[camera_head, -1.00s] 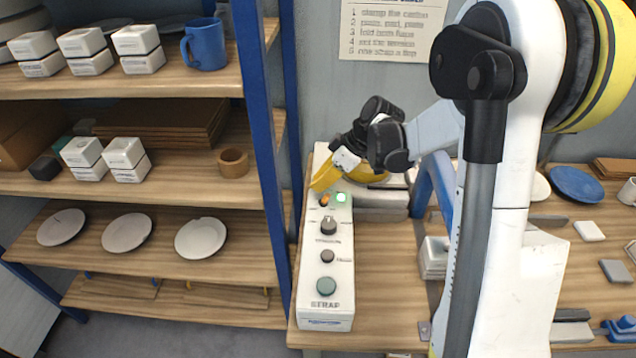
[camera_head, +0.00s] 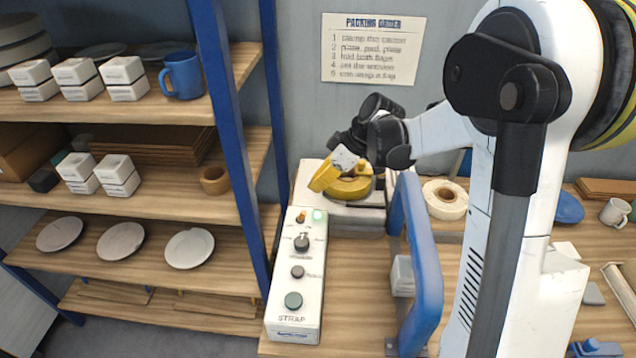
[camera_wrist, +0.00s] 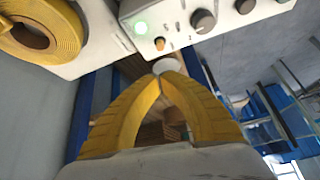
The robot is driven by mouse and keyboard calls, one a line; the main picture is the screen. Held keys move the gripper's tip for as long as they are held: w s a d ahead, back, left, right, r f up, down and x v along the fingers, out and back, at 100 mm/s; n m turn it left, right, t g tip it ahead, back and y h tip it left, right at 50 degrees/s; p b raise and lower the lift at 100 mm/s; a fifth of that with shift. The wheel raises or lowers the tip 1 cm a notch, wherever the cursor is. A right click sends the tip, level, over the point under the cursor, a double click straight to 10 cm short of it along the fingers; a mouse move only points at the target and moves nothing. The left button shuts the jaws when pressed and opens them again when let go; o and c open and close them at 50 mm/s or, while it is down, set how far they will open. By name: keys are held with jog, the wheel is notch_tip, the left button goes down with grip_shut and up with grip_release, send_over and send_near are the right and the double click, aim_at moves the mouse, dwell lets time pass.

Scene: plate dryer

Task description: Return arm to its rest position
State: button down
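My arm's white and black links fill the right of the head view. My gripper (camera_head: 318,186) has yellow fingers and hangs just above the far end of the white control box (camera_head: 296,322). In the wrist view the two yellow fingers of my gripper (camera_wrist: 167,72) curve together and their tips meet, with nothing clearly held. A small pale round thing (camera_wrist: 165,64) shows just beyond the tips; I cannot tell what it is. The control box, with its knobs and lit green lamp, also shows in the wrist view (camera_wrist: 240,17), beyond the fingertips.
A yellow roll (camera_head: 350,188) lies on a grey-white machine beside my gripper. A blue handle-like frame (camera_head: 420,265) stands close to my arm. A shelf with blue posts (camera_head: 228,110) at left holds boxes, a blue mug (camera_head: 182,75) and white plates (camera_head: 189,248).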

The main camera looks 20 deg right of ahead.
jog(key=s+f+m+t+h+b, duration=0.1)
jog(key=s+m+t+h+b, duration=0.3)
jog(key=s+m+b, duration=0.6)
jog(key=s+m+h, duration=0.1)
jog(key=s, duration=1.2)
jog(key=shift+s+f+h+b, duration=0.35)
jog(key=shift+h, duration=0.05)
jog(key=shift+a, duration=0.1)
dwell(0.5)
